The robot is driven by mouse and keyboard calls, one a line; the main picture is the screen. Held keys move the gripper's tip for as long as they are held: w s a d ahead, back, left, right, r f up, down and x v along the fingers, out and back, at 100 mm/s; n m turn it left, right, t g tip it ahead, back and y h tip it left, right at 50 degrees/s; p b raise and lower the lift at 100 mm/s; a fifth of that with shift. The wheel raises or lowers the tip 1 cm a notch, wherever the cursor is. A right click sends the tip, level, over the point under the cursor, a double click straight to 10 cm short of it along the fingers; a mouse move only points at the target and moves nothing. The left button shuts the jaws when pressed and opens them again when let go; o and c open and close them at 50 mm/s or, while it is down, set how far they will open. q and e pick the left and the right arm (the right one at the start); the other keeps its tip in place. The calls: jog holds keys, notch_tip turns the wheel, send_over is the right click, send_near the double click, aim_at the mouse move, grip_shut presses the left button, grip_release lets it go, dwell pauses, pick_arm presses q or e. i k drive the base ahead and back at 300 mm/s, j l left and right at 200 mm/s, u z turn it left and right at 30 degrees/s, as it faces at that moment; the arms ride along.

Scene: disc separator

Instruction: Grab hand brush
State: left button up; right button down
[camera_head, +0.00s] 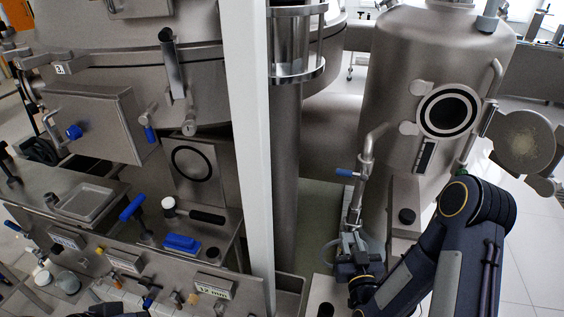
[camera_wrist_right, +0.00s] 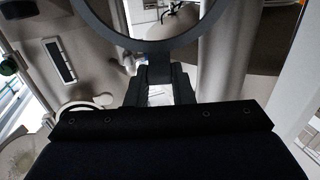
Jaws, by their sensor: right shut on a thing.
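A small blue block, which looks like the hand brush (camera_head: 182,242), lies on the steel shelf at the lower left in the head view. Its bristles cannot be made out. My right gripper (camera_head: 350,258) is well to the right of it, beyond the pale upright post, low in front of the tank. In the right wrist view the right gripper (camera_wrist_right: 158,92) is shut on the stem of a dark ring-shaped tool (camera_wrist_right: 203,38). The ring extends beyond the fingers. My left gripper cannot be made out in the head view.
A mallet (camera_head: 196,213) and a blue T-handled tool (camera_head: 132,209) are close to the brush. A steel tray (camera_head: 88,203) is farther left. The pale post (camera_head: 247,150) stands between shelf and right arm. The steel tank (camera_head: 425,65) stands behind my right arm.

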aim_at(179, 244)
jog(key=j+z, duration=0.1)
jog(key=j, duration=0.35)
jog(key=k+j, duration=0.15)
jog(key=j, duration=0.3)
jog(key=j+z, duration=0.15)
jog(key=j, duration=0.3)
jog(key=k+j+z, duration=0.1)
jog(key=j, duration=0.3)
jog(key=k+j, duration=0.15)
jog(key=j, duration=0.3)
jog(key=k+j+z, duration=0.15)
jog(key=j, duration=0.25)
